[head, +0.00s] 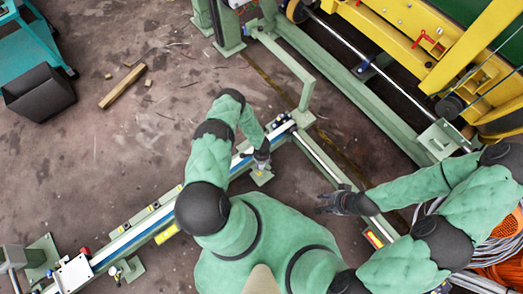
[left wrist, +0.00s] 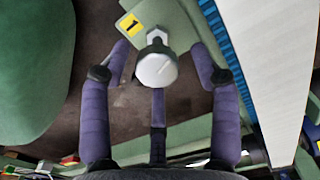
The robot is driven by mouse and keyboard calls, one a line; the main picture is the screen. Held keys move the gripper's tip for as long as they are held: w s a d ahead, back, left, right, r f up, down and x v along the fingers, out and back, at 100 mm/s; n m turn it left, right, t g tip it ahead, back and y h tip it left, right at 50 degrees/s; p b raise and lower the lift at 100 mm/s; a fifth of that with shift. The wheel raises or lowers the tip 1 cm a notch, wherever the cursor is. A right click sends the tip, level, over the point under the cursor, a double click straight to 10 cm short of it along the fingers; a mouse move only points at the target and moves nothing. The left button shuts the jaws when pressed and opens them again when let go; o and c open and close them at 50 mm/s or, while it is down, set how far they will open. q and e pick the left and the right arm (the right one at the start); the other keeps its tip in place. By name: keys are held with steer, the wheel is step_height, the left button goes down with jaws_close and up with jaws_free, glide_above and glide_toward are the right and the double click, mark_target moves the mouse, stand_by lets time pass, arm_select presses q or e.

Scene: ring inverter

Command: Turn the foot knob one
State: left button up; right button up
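The foot knob one (left wrist: 157,70) is a pale grey faceted knob on a short stem in the left wrist view. A yellow label marked "1" (left wrist: 131,25) is on the green foot plate beside it. My left gripper (left wrist: 160,75) is open, with its purple fingers spread around the knob and gaps at both sides. In the head view my left gripper (head: 262,160) is over the foot plate (head: 262,178) beside the rail, and hides most of the knob. My right gripper (head: 322,203) is open and empty, left of the yellow machine.
A long green rail (head: 125,240) with a blue and white strip runs diagonally beside my left gripper. A yellow machine (head: 420,45) stands at upper right. A wooden block (head: 123,86) and a dark bin (head: 38,92) are on the floor at upper left. The floor between is mostly clear.

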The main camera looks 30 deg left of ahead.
arm_select(q)
steer(key=shift+r, duration=0.1)
step_height(320, 180, up, 12)
stand_by(0.8)
stand_by(0.5)
steer(key=s+d+r+n+h+p, duration=0.1)
steer(key=s+d+r+n+p, duration=0.1)
steer(key=d+r, duration=0.3)
steer(key=s+d+r+n+h+p, duration=0.1)
steer(key=s+d+r+n+p, duration=0.2)
steer(key=r, duration=0.9)
steer(key=s+d+r+n+h+p, duration=0.2)
steer(key=s+d+r, duration=0.4)
steer(key=r, duration=0.3)
steer(key=shift+s+d+r+n, duration=0.2)
steer(key=shift+d+r+n, duration=0.15)
steer(key=shift+n, duration=0.55)
